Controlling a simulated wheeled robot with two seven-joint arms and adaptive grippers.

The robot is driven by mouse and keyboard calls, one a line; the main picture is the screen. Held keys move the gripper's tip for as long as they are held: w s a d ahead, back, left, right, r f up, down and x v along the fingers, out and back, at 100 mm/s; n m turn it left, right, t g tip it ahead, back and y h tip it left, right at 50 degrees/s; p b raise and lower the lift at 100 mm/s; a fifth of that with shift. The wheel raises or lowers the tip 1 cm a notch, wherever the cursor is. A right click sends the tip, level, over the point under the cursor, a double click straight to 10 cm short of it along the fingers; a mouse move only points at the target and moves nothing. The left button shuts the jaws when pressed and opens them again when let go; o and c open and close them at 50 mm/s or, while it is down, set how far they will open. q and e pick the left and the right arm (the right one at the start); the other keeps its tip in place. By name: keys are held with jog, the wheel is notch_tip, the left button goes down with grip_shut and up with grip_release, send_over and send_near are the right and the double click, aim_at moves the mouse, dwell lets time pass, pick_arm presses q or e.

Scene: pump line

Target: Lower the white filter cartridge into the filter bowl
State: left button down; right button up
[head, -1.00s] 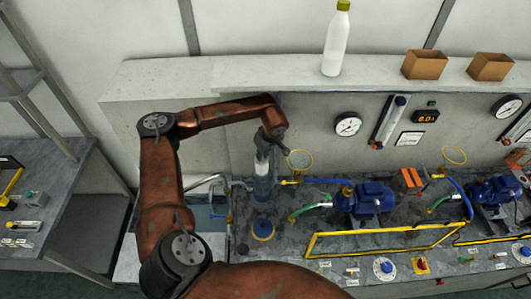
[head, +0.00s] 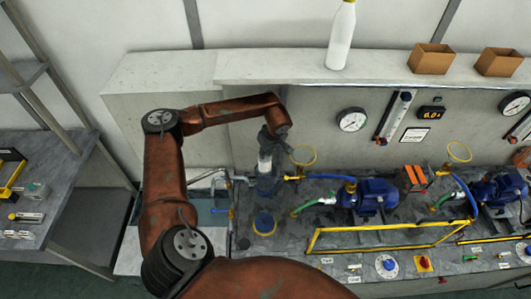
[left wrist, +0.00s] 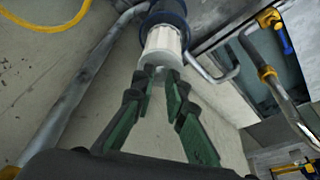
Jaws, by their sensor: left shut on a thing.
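The white filter cartridge (head: 265,160) is upright at the left end of the pump bench. My left gripper (head: 274,136) is above it, shut on its top end. In the left wrist view, the green fingers of my left gripper (left wrist: 160,76) close on the near end of the ribbed white cartridge (left wrist: 163,42). The dark blue filter bowl (head: 266,186) stands directly below the cartridge, in line with it. In the left wrist view, the bowl's rim (left wrist: 162,16) surrounds the cartridge's far end, which is hidden. My right gripper is not in view.
A blue round part with a yellow ring (head: 264,224) sits on the bench before the bowl. A blue pump (head: 372,194) and a yellow rail (head: 385,247) are to the right. A metal pipe (left wrist: 75,85) runs beside my gripper. A white bottle (head: 341,36) stands on the ledge.

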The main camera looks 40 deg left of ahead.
aim_at(267, 159)
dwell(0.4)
pick_arm(q)
jog(key=shift+f+b, duration=2.1)
jog(key=shift+f, duration=0.95)
jog(key=shift+f+b, duration=2.1)
jog(key=shift+f, duration=1.1)
jog(key=c, duration=1.8)
grip_release()
jog(key=shift+c, duration=0.2)
jog(key=shift+c, duration=1.3)
jog(key=shift+r, duration=0.1)
